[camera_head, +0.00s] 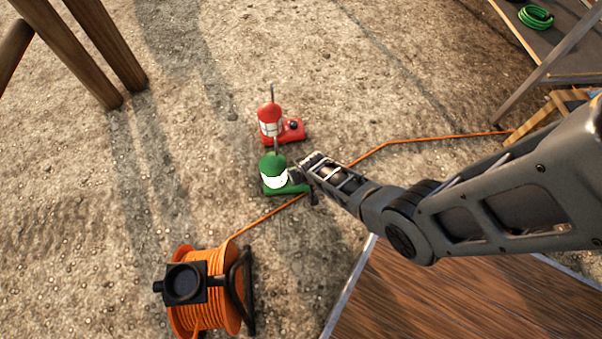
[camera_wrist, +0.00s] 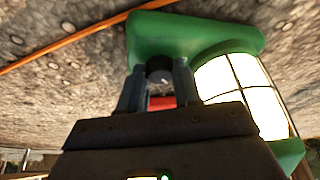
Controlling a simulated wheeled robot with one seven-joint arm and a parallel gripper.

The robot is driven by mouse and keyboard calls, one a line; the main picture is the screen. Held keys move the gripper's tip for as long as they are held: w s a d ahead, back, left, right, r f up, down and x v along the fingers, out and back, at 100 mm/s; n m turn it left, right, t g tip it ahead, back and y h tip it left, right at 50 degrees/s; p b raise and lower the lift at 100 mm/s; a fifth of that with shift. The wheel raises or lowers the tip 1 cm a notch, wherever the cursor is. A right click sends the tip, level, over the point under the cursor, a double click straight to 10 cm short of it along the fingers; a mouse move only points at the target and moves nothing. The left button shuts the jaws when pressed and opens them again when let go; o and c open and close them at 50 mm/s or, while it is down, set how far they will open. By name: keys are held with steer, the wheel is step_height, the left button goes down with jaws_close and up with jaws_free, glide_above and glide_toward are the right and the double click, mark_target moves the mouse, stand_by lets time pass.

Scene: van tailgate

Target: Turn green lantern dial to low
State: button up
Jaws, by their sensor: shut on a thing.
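The green lantern (camera_head: 272,172) stands upright on the gravel in the head view, with its globe glowing white. Its green base and lit, caged globe (camera_wrist: 240,88) fill the upper part of the wrist view. My gripper (camera_head: 309,180) reaches in from the right to the base of the green lantern. In the wrist view the two fingers of my gripper (camera_wrist: 158,82) are shut on a dark round dial (camera_wrist: 160,68) on the base. The fingers hide the dial's sides, and I cannot read its setting.
A red lantern (camera_head: 270,118) stands just behind the green one. An orange cable (camera_head: 410,139) runs across the gravel to a cable reel (camera_head: 222,290) at the front. Wooden posts (camera_head: 75,45) stand at upper left. A wooden deck (camera_head: 450,300) lies at lower right.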

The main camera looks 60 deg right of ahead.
steer(key=o, duration=1.1)
steer(key=shift+c, duration=0.2)
steer(key=p+v, duration=0.5)
steer(key=v, duration=0.2)
steer(key=shift+r, duration=0.4)
steer(key=shift+s, duration=0.1)
